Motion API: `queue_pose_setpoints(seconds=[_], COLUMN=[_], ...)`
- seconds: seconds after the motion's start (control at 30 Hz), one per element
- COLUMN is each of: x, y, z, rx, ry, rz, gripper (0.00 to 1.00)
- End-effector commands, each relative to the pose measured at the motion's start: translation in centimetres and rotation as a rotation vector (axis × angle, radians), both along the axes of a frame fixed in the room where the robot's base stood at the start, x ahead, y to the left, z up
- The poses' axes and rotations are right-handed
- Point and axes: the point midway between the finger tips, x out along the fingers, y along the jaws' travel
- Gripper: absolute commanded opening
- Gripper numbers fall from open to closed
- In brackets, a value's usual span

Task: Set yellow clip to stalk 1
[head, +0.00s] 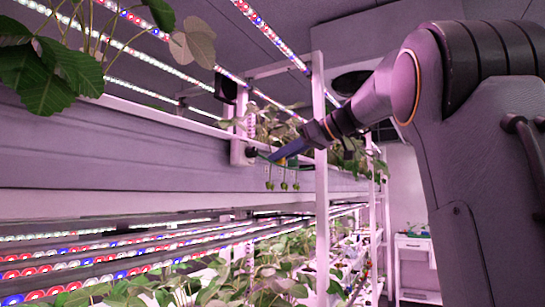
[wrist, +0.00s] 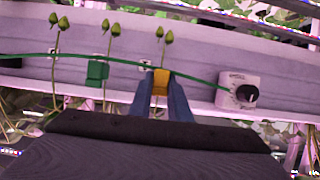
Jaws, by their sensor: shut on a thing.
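My gripper (wrist: 160,90) has its two blue fingers closed on a small yellow clip (wrist: 160,80). The clip is held in front of the rail, at the lower part of the rightmost stalk (wrist: 163,52) in the wrist view. I cannot tell whether it is around that stalk or only before it. Two more stalks, a middle one (wrist: 107,58) and a left one (wrist: 55,55), carry green berries. No stalk number is readable. In the head view my gripper (head: 285,152) is at the rack, just above the hanging berries (head: 284,186).
A green clip (wrist: 97,71) sits by the middle stalk. A green line (wrist: 210,81) runs across the stalks to a white box with a black knob (wrist: 238,92). A white rack post (head: 320,170) stands close by the arm. Leafy plants (head: 200,285) fill the lower shelf.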

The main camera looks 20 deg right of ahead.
Motion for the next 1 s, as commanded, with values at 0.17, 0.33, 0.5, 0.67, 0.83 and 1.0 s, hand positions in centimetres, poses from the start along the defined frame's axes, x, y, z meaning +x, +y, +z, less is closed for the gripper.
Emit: queue_pose_setpoints(seconds=[0.17, 0.33, 0.5, 0.67, 0.83, 1.0], x=[0.0, 0.0, -0.1, -1.1, -3.1, -4.7], y=[0.0, 0.1, 0.1, -1.0, -2.8, -4.1], z=[0.1, 0.1, 0.1, 0.6, 1.7, 2.6], rx=[-0.001, 0.000, -0.001, -0.001, -0.001, -0.001], ry=[-0.002, -0.001, -0.001, -0.002, -0.004, -0.002], rz=[-0.001, 0.000, 0.000, -0.002, -0.003, -0.001], gripper=[0.22, 0.25, 0.25, 0.25, 0.25, 0.25])
